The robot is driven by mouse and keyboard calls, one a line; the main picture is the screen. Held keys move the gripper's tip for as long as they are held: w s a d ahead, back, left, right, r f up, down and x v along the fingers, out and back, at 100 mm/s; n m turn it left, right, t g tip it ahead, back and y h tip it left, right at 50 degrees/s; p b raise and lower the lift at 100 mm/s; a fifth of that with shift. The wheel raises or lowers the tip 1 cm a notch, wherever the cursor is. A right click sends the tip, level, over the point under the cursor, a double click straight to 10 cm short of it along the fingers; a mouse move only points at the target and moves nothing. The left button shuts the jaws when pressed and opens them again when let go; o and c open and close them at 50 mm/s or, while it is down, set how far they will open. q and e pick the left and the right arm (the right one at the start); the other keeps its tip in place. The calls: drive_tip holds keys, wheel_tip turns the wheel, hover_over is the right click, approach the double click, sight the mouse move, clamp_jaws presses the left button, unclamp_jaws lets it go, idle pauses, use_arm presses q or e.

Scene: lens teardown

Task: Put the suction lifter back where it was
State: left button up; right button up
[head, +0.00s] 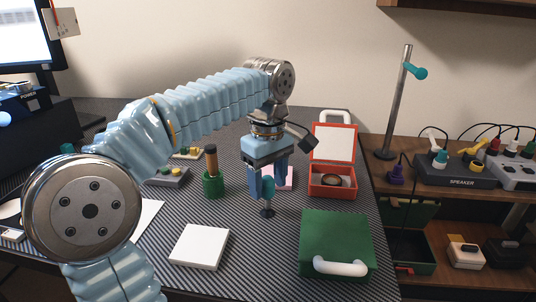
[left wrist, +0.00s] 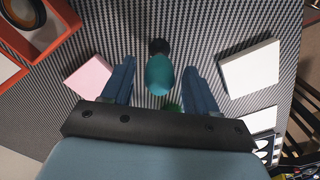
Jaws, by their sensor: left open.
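The suction lifter (head: 268,190) has a teal handle and a dark cup at its lower end. It appears to stand upright on the dark patterned table mat. My left gripper (head: 268,178) points down at it with its two blue fingers apart. In the left wrist view, the teal handle (left wrist: 159,75) sits between the open fingers (left wrist: 160,68), with a visible gap on each side. The dark cup shows just beyond the handle. My right gripper is not in view.
A pink block (head: 290,180) lies behind the lifter, and an open red case (head: 345,187) is behind right. A green box (head: 335,232) with a white handle stands front right. A white block (head: 200,246) lies front left. A green holder (head: 213,186) with a brown-handled tool stands left.

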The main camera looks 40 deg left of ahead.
use_arm(q)
wheel_tip(320, 180, up, 9)
drive_tip(key=shift+p, duration=1.05)
drive_tip(key=shift+r, duration=0.45)
